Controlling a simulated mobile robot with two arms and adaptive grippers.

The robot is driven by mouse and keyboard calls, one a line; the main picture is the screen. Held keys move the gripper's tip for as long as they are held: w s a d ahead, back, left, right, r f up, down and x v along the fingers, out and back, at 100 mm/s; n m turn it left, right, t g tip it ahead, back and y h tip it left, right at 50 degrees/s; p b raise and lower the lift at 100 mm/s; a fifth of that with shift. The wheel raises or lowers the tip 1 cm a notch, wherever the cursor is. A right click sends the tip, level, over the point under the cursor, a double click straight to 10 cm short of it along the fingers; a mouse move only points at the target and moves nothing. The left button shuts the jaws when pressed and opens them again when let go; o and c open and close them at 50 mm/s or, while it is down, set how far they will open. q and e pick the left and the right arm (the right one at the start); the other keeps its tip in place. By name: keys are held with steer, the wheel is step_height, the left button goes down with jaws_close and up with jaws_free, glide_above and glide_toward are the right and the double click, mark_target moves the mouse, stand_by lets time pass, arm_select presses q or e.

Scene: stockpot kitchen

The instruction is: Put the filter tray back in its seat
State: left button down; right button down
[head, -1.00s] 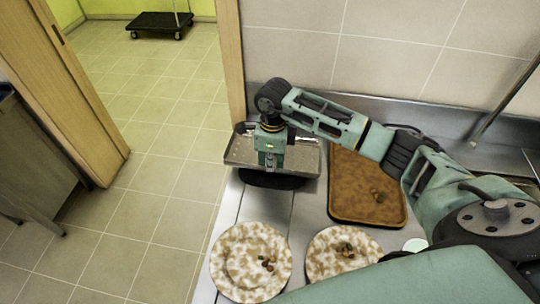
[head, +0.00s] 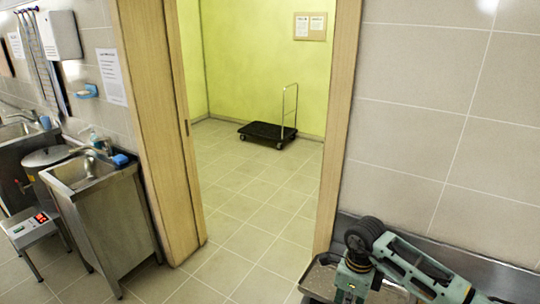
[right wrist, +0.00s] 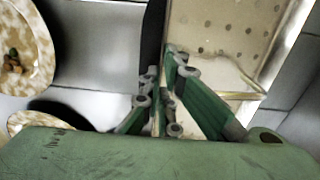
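The filter tray, a shallow metal tray (head: 320,281), is at the bottom edge of the head view, partly cut off and partly behind my right arm. In the right wrist view its pale, perforated floor (right wrist: 222,38) fills the upper right. My right gripper (right wrist: 164,68) has its green fingers close together at the tray's near edge and appears shut on it. In the head view my right gripper (head: 350,290) is over the tray, its fingertips hidden. My left gripper is not in view. I cannot identify the tray's seat.
Patterned plates (right wrist: 32,50) with food bits stand on the steel counter (right wrist: 98,45). A doorway opens onto clear tiled floor and a black trolley (head: 268,132).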

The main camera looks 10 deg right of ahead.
step_height(320, 180, up, 7)
steer(key=p, duration=0.1)
steer(key=s+a+r+n+b, duration=0.1)
steer(key=s+a+n+b, duration=0.2)
steer(key=s+n, duration=0.4)
steer(key=s+a+r+n+b, duration=0.2)
steer(key=s+n, duration=0.6)
steer(key=n, duration=1)
steer(key=shift+a+r+b, duration=0.2)
steer(key=shift+a+b, duration=0.65)
